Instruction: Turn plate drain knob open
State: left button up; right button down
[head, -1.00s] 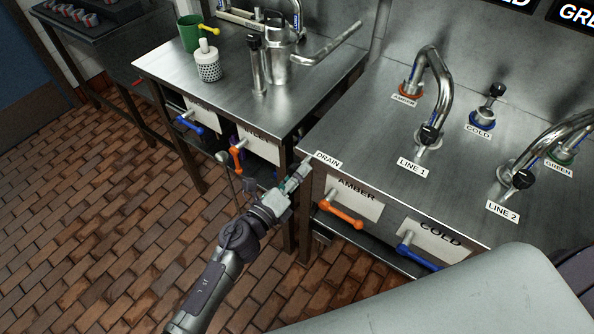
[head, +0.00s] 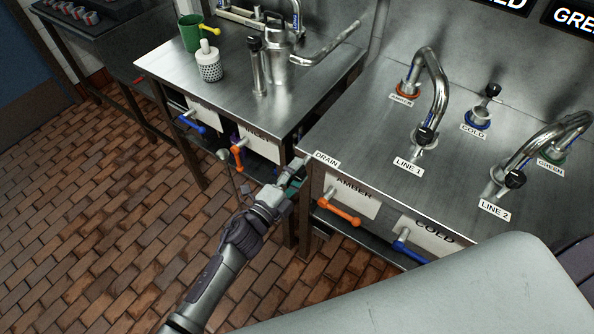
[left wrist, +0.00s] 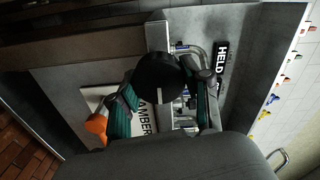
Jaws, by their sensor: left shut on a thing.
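The plate drain knob (left wrist: 160,82) is a round black knob in the left wrist view, at the plate's corner. My left gripper (head: 291,181) is at the near left corner of the right-hand steel counter, beside the DRAIN label (head: 327,160). In the left wrist view its green-padded fingers (left wrist: 167,88) lie on either side of the knob, and it is shut on it. In the head view the gripper mostly hides the knob. Its turn angle cannot be told. My right gripper is not in view.
The orange AMBER valve handle (head: 340,213) and the blue COLD handle (head: 416,254) stick out from the counter front, right of the gripper. Another orange handle (head: 238,157) is on the left counter (head: 220,88). Brick floor lies open at the lower left.

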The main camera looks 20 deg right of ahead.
pick_arm(q)
jog(key=shift+f+n, duration=0.1)
jog(key=shift+n, duration=0.2)
jog(key=o, duration=1.2)
jog(key=v, duration=1.2)
